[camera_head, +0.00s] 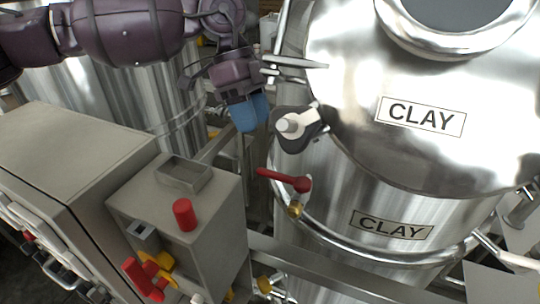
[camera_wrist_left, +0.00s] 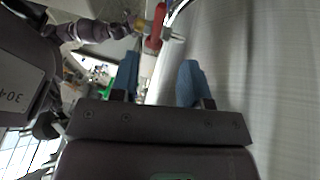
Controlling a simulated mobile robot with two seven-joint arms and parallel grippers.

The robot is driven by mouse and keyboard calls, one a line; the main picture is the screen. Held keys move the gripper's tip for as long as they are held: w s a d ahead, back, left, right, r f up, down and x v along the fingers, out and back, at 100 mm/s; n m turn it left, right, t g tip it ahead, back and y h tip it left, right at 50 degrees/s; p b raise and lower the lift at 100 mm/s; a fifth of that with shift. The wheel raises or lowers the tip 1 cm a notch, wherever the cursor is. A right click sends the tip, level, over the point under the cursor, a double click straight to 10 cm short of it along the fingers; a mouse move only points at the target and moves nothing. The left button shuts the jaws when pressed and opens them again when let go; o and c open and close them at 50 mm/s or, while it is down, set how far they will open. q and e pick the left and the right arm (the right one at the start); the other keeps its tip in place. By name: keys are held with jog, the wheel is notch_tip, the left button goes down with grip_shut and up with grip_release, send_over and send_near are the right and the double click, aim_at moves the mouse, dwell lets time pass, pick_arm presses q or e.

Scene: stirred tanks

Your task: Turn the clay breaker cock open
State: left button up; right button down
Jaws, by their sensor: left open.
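The clay breaker cock is a red lever (camera_head: 284,180) with a brass fitting (camera_head: 295,209) below it, on the side of the steel tank labelled CLAY. In the head view its lever points left, nearly level, from its pivot at the right end. It also shows in the left wrist view as a red handle (camera_wrist_left: 155,28), beyond the fingertips. My left gripper (camera_head: 248,113) has blue fingers and is above and left of the lever, apart from it. In the left wrist view its fingers (camera_wrist_left: 158,80) are spread with nothing between them. My right gripper is not seen.
A dark clamp with a pale knob (camera_head: 297,125) sits on the tank rim above the lever, close to my left gripper. A grey box with a red button (camera_head: 184,214) stands at lower left. CLAY labels (camera_head: 421,116) mark the tank.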

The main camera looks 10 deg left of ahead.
aim_at(278, 176)
pick_arm(q)
jog(key=p+x, duration=0.1)
jog(key=x, duration=0.8)
jog(key=shift+s+d+f, duration=0.1)
jog(key=shift+d+f, duration=0.05)
grip_shut()
